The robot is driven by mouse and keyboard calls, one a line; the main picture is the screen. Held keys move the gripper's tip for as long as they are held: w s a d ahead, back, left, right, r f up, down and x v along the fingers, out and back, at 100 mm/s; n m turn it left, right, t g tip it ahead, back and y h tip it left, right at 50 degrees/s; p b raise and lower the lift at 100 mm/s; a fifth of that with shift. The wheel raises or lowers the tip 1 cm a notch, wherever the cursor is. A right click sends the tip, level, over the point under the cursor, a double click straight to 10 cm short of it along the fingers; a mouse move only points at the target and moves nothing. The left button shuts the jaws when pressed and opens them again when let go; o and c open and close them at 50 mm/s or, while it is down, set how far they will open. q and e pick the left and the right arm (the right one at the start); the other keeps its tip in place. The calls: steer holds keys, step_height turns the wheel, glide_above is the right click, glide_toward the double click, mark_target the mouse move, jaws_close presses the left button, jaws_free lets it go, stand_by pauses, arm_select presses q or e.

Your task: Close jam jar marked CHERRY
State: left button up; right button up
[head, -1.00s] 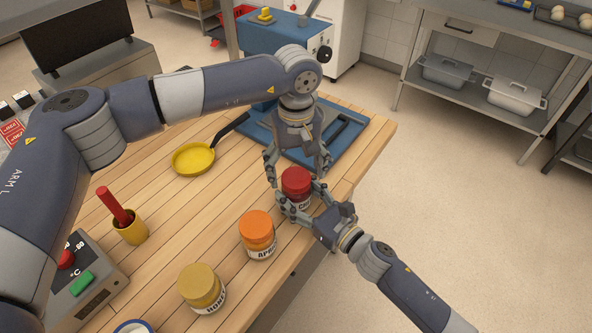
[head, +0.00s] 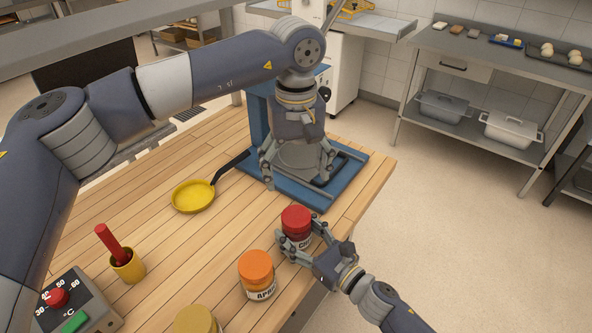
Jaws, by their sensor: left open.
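The cherry jam jar (head: 303,241) stands upright on the wooden table near its right edge, with its red lid (head: 296,220) sitting on top. Its label is partly hidden by gripper fingers. My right gripper (head: 302,243) is low at the jar, its fingers around the glass body below the lid. My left gripper (head: 296,178) is open and empty, above and behind the jar, over the blue tray, clear of the lid.
An orange-lidded apricot jar (head: 256,272) and a yellow-lidded jar (head: 198,321) stand nearer on the table. A yellow pan (head: 193,196), a yellow cup with a red handle (head: 127,266) and a control box (head: 75,305) are to the left. A blue press-like stand (head: 318,200) is behind.

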steer(key=shift+o, duration=1.4)
steer(key=v, duration=1.2)
